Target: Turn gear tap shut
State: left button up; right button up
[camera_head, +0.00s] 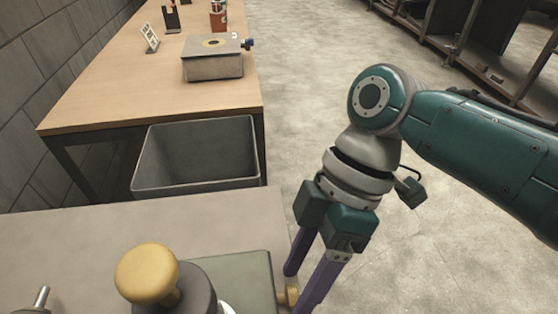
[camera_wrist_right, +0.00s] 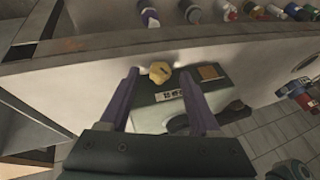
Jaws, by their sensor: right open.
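A small brass-yellow gear-shaped tap (camera_head: 290,293) sticks out from the right side of a grey-green box (camera_head: 245,268) at the bottom of the head view. In the right wrist view the tap (camera_wrist_right: 160,72) shows as a toothed yellow knob. My right gripper (camera_head: 297,291) points down beside the table edge with its purple fingers apart. In the right wrist view the tap lies between the fingertips, one on each side, with gaps visible. The gripper holds nothing. My left gripper is not in view.
A larger yellow round knob (camera_head: 148,273) stands on a dark round body on the near table (camera_head: 60,240). A grey open bin (camera_head: 197,184) sits behind it. A wooden table (camera_head: 110,105) farther back holds a metal box (camera_head: 213,66). The floor to the right is clear.

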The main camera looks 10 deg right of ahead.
jog(key=p+v, duration=0.1)
jog(key=v, duration=0.7)
jog(key=shift+d+r, duration=0.15)
jog(key=shift+r, duration=0.2)
jog(key=shift+w, duration=0.1)
